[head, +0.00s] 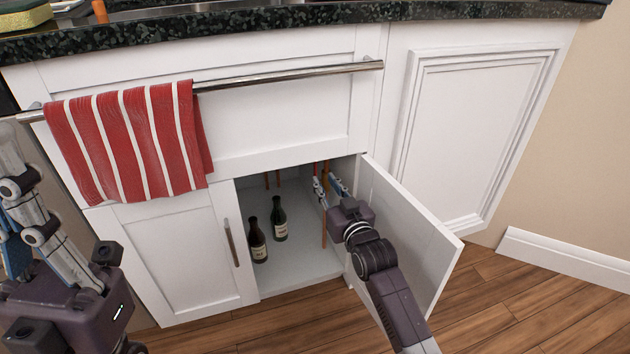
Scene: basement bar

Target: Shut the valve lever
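My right gripper (325,181) reaches into the open cabinet under the counter. Its two fingers stand apart, with a vertical copper pipe (324,232) showing between and below them. I cannot tell whether they touch the pipe. I cannot make out the valve lever; the fingers and the dark upper cabinet may hide it. My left gripper (28,218) is at the left edge, in front of the cabinets and far from the pipe. Its fingers are partly cut off by the frame, so its opening is unclear.
The open door (405,235) stands right of my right arm. Two dark bottles (257,240) (279,219) stand on the cabinet floor, left of the pipe. A striped red towel (128,140) hangs on the metal rail (285,77). The dark counter (330,14) overhangs above.

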